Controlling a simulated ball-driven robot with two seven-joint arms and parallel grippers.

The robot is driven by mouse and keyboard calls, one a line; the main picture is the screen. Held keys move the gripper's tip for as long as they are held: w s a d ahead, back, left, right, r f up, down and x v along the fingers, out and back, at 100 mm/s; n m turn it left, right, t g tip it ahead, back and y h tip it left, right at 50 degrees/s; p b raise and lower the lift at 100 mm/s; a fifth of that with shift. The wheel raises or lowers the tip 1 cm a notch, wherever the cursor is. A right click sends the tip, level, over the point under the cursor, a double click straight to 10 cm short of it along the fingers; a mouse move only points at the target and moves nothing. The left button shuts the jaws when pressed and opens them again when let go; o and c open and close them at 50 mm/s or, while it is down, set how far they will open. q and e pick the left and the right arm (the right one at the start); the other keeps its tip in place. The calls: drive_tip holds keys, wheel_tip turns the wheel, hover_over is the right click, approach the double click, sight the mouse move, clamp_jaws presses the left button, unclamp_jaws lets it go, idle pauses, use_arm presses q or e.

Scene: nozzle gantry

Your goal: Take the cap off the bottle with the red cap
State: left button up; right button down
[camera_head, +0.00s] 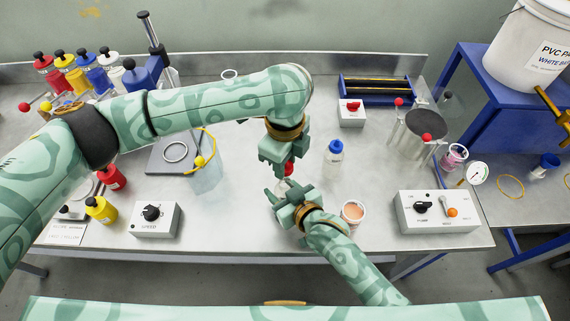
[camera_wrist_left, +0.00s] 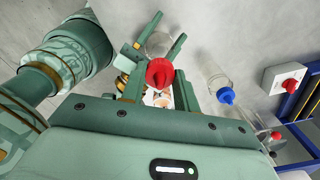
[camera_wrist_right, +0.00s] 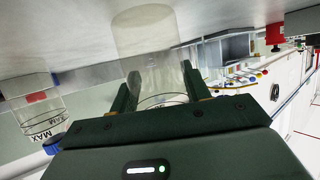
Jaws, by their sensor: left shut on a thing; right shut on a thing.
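The bottle with the red cap stands between my two grippers. Its red cap (camera_head: 289,168) shows as a small red patch in the head view, and the cap (camera_wrist_left: 160,73) is clearer in the left wrist view. The clear bottle (camera_wrist_left: 158,44) shows behind the cap there, and its body (camera_wrist_right: 146,35) fills the top of the right wrist view. My left gripper (camera_head: 280,160) is shut on the cap from above. My right gripper (camera_head: 283,192) is shut on the bottle from the front. Whether cap and bottle still touch I cannot tell.
A blue-capped bottle (camera_head: 334,155) stands close to the right. A cup of orange-pink stuff (camera_head: 352,212) is near my right gripper. Control boxes (camera_head: 155,219) and (camera_head: 438,211) flank the front edge. Red (camera_head: 112,178) and yellow (camera_head: 100,209) bottles stand at left.

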drive_tip(key=c, duration=0.6)
unclamp_jaws()
use_arm(q)
wheel_tip(320, 180, up, 3)
drive_tip(key=p, duration=0.2)
drive_tip(key=shift+p, duration=0.4)
drive_tip(key=shift+r, duration=0.1)
use_arm(e)
drive_tip(key=shift+v, duration=6)
